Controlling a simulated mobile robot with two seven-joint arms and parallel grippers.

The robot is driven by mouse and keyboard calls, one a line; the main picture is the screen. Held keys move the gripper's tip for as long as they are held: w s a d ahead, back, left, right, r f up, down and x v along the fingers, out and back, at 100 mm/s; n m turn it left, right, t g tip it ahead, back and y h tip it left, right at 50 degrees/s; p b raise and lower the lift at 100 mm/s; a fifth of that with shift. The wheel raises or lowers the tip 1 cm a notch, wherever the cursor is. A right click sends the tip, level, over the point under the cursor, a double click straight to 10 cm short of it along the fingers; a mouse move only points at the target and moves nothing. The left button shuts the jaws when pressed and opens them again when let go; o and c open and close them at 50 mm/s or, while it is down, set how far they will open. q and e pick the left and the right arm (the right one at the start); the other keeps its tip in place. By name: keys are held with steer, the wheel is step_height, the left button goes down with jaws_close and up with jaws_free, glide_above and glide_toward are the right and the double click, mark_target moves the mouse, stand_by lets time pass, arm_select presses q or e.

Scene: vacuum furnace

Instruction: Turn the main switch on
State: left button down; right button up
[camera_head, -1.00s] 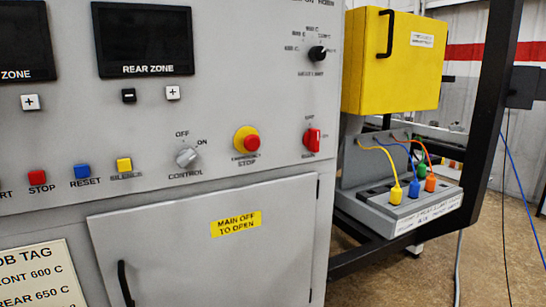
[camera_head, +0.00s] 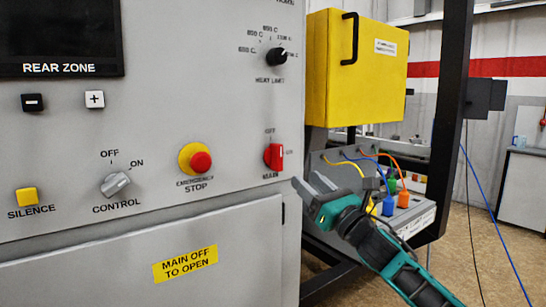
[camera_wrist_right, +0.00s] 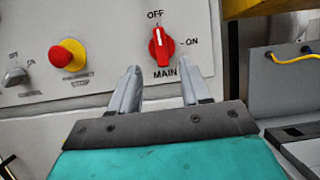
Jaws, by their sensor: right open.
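The main switch (camera_head: 274,156) is a red rotary knob on the grey panel, right of the emergency stop. In the right wrist view the main switch (camera_wrist_right: 161,46) has its white mark pointing up at OFF, with ON to its right. My right gripper (camera_head: 312,186) is open and empty, below and to the right of the switch in the head view. In the right wrist view the two fingers of the gripper (camera_wrist_right: 160,72) are apart, with the knob showing above and between their tips. They appear apart from the knob. My left gripper is not in view.
The red emergency stop button (camera_head: 200,161) and the grey control knob (camera_head: 115,184) are left of the switch. A yellow box (camera_head: 358,68) stands to the right. Below it, coloured cables plug into a grey unit (camera_head: 413,218). Open floor lies at right.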

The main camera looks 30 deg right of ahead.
mark_target(281, 156)
steer(key=p+x, duration=0.1)
steer(key=x, duration=1)
steer(key=shift+w, duration=0.35)
steer(key=shift+c, duration=0.5)
jaws_close()
